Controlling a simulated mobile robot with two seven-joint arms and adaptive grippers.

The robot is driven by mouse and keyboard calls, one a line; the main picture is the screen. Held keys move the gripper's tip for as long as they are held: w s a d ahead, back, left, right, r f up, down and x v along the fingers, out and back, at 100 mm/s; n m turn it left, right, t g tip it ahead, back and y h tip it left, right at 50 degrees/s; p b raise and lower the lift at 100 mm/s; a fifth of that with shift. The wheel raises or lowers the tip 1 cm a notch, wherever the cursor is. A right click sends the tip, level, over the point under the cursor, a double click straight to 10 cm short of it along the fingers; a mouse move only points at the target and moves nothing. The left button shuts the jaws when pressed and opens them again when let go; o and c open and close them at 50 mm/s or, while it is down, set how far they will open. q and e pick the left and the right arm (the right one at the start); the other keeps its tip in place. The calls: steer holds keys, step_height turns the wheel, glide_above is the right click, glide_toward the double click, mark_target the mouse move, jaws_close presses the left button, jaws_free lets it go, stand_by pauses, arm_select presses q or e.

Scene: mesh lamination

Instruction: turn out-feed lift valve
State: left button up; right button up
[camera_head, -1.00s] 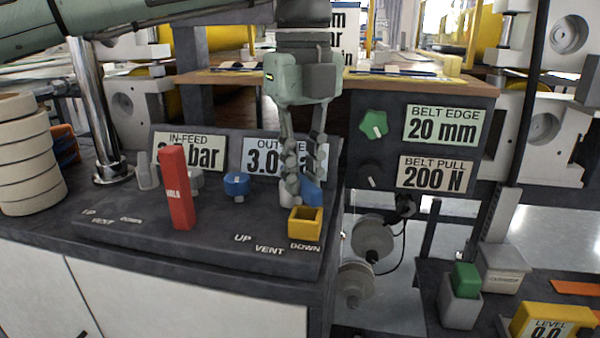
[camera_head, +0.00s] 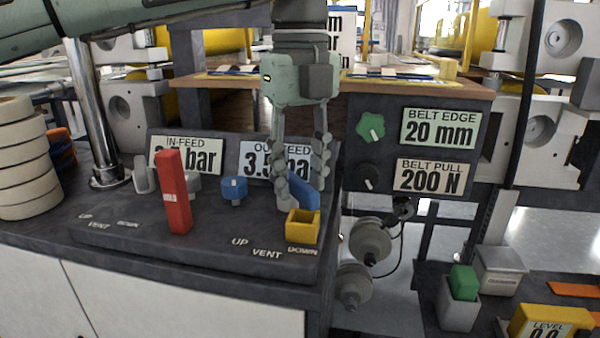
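The out-feed lift valve has a blue lever (camera_head: 305,194) at the right end of the dark console, among the printed words UP, VENT and DOWN. A yellow open-topped block (camera_head: 302,227) sits just in front of the lever. My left gripper (camera_head: 301,196) points down over the lever, with its fingers apart. The lever shows between and behind the fingers; whether they touch it I cannot tell. The fingers partly cover the out-feed display (camera_head: 262,161), which seems to read 3.5 bar. My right gripper is not in view.
A red lever (camera_head: 174,194) stands upright on the in-feed side. A blue knob (camera_head: 234,188) is left of my gripper. A green knob (camera_head: 370,127) and a black knob (camera_head: 369,177) are on the panel to the right. White rolls (camera_head: 24,165) stand at the left.

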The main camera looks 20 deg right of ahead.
mark_target(300, 181)
arm_select(q)
step_height(300, 181, up, 12)
stand_by(0.4)
steer(key=shift+f, duration=0.1)
